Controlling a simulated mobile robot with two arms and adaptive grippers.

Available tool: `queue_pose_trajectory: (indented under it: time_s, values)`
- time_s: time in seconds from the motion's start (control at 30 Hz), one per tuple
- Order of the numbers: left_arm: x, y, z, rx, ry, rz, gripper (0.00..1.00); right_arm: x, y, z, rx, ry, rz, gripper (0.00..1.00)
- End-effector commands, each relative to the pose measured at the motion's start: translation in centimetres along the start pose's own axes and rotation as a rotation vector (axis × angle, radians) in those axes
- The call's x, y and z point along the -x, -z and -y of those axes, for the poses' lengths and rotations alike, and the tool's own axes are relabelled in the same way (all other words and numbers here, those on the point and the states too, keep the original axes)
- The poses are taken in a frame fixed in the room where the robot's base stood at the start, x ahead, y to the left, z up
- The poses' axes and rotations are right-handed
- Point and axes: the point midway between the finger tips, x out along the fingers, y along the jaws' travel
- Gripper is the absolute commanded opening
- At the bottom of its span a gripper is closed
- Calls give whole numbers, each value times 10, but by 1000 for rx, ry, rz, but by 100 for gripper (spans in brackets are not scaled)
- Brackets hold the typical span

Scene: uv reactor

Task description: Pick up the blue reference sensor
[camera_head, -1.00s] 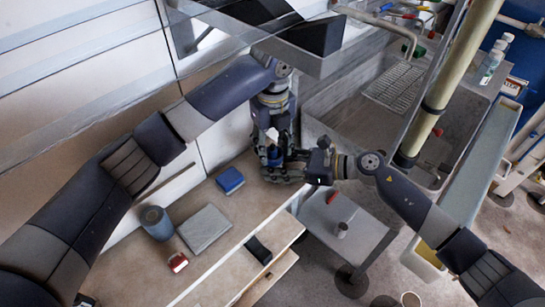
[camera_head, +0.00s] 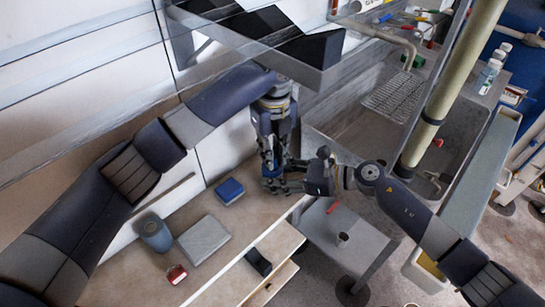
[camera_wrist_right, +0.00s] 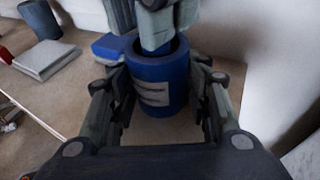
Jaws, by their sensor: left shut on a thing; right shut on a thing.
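The blue reference sensor (camera_head: 268,172) appears as a blue cylinder with a grey label (camera_wrist_right: 153,93) in the right wrist view. It is upright, with an open top. My right gripper (camera_head: 283,180) is shut on its sides, with fingers left and right of it in the wrist view (camera_wrist_right: 165,110). My left gripper (camera_head: 270,155) points down from above and is shut on the sensor's top. One of its fingertips (camera_wrist_right: 157,38) reaches into the opening in the wrist view. The gripper fingers partly hide the sensor in the head view. I cannot tell whether its base touches the counter.
On the counter (camera_head: 228,225) are a blue box (camera_head: 229,190), a grey box (camera_head: 203,239), a blue-grey cup (camera_head: 155,232) and a red item (camera_head: 176,273). A black item (camera_head: 258,261) lies near an open drawer. A sink (camera_head: 345,125) stands right; an overhead shelf (camera_head: 270,50) hangs above.

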Motion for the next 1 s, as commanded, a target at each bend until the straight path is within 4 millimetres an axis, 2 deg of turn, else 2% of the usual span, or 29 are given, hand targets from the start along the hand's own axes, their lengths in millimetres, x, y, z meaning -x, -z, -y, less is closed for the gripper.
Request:
queue_pose_trajectory:
  time_s: [0.03, 0.2, 0.27, 0.47, 0.8, 1.0]
  values:
    - [13, 2, 3, -7, 9, -2, 0, 0, 1, 1, 0, 2, -2, 31]
    - [46, 2, 3, -6, 11, 0, 0, 0, 2, 1, 0, 4, -4, 31]
    - [53, 7, 3, -9, 9, -1, 0, 0, 2, 2, 0, 5, -5, 30]
    - [52, 52, 10, -11, 8, 1, 0, 1, 2, 2, 0, 6, -5, 30]
    - [52, 146, 26, -10, 8, 1, 0, 1, 3, 2, 0, 7, -7, 30]
    - [52, 180, 32, -6, 8, 0, 0, 1, 3, 2, -1, 7, -7, 30]
